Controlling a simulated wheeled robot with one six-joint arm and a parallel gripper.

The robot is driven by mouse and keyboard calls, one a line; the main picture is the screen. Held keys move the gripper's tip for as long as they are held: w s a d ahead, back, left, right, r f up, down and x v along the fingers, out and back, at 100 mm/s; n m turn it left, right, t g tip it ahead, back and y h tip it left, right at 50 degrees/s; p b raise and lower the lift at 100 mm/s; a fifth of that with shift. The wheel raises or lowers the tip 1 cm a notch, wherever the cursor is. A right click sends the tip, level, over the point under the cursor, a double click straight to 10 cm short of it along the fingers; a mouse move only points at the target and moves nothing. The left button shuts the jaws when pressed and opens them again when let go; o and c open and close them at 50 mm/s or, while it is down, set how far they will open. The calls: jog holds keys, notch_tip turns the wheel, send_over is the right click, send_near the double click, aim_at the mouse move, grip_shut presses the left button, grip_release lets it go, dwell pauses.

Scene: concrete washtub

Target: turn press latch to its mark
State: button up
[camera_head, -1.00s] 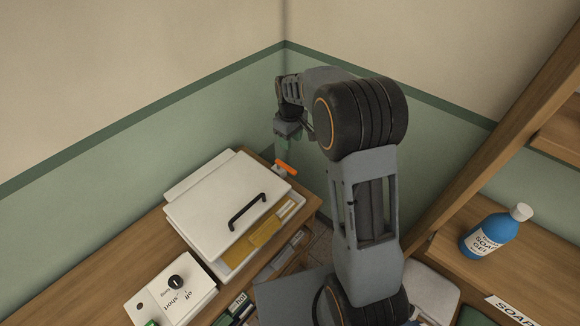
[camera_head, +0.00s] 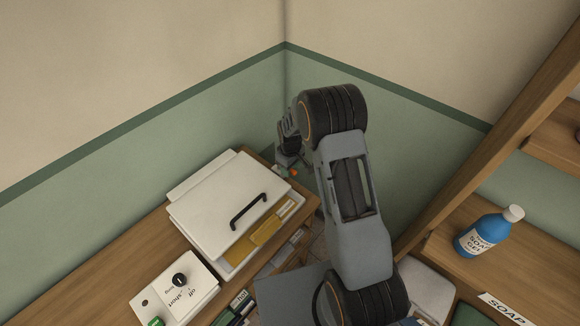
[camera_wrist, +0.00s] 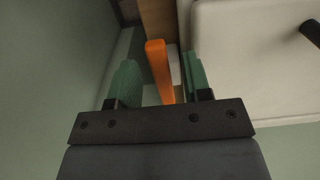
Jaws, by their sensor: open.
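The press latch is an orange lever (camera_head: 294,173) at the far right corner of the white press (camera_head: 222,201). In the head view only a small orange bit shows beside my gripper (camera_head: 287,160). In the wrist view the orange lever (camera_wrist: 158,68) stands between the two green fingers of my gripper (camera_wrist: 160,75). The fingers are open, with a gap on either side of the lever, the narrower one on the right. The press lid, with its black handle (camera_head: 248,210), lies flat. I cannot make out the latch's mark in either view.
A white control box (camera_head: 175,290) with a black knob stands at the front left of the wooden counter. A blue soap gel bottle (camera_head: 484,236) stands on the shelf at the right. The green wall (camera_wrist: 45,80) is close to the gripper's left.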

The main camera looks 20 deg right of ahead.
jog(key=shift+c, duration=0.3)
grip_shut()
dwell(0.4)
